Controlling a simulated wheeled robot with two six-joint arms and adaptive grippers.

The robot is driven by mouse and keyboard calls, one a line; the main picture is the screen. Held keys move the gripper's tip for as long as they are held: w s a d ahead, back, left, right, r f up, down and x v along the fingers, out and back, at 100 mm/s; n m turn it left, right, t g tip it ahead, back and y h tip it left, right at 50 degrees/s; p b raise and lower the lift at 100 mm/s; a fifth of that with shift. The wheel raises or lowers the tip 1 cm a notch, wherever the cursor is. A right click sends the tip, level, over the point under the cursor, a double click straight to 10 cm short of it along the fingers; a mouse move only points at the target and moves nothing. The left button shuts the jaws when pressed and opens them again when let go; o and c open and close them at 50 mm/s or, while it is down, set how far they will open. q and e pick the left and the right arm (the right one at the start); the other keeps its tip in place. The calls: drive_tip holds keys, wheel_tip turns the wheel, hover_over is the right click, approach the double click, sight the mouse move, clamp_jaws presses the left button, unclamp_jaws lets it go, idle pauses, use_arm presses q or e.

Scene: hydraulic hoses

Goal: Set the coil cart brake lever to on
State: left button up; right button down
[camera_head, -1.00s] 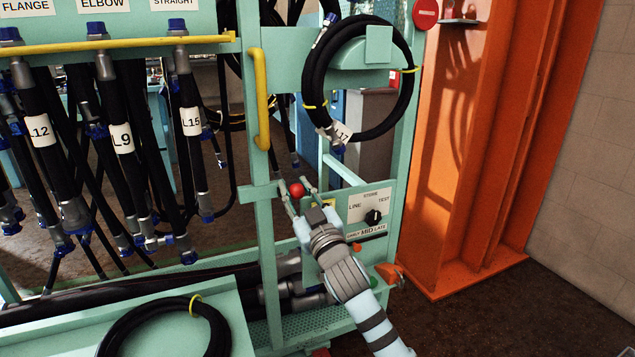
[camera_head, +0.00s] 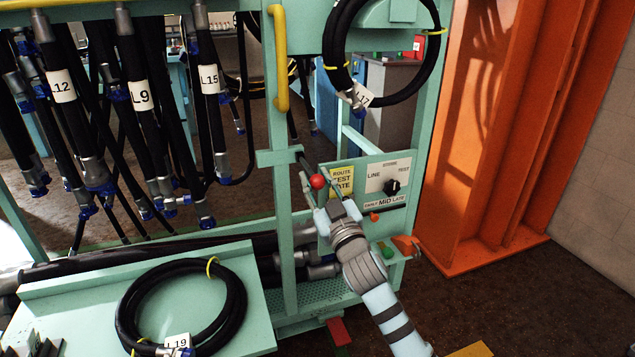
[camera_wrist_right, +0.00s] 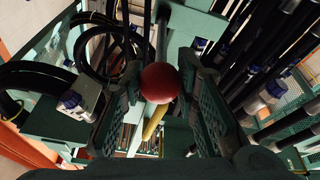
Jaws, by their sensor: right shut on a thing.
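The coil cart brake lever is a dark rod with a red ball knob (camera_head: 317,181), in front of the teal cart post, left of the yellow sign. My right gripper (camera_head: 316,189) comes in from the lower right and is shut on the red knob. In the right wrist view the red knob (camera_wrist_right: 160,83) sits between the two ridged finger pads (camera_wrist_right: 165,100), with the rod running up behind it. The lever's pivot and any on or off marking cannot be made out. My left gripper is not in view.
A panel with a black selector knob (camera_head: 392,187) stands right of the lever. A yellow handle (camera_head: 280,58) and hanging coil L17 (camera_head: 436,62) are above. Coil L19 (camera_head: 238,300) lies on a teal shelf at lower left. An orange steel column (camera_head: 500,130) stands right.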

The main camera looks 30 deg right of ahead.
drive_tip(key=shift+f, duration=0.15)
drive_tip(key=c, duration=1.6)
unclamp_jaws()
drive_tip(key=o, duration=0.4)
drive_tip(key=shift+w, duration=0.2)
drive_tip(key=shift+s, duration=0.2)
drive_tip(key=v, duration=1.1)
drive_tip(key=shift+s+f, duration=0.1)
drive_tip(key=shift+s, duration=0.25)
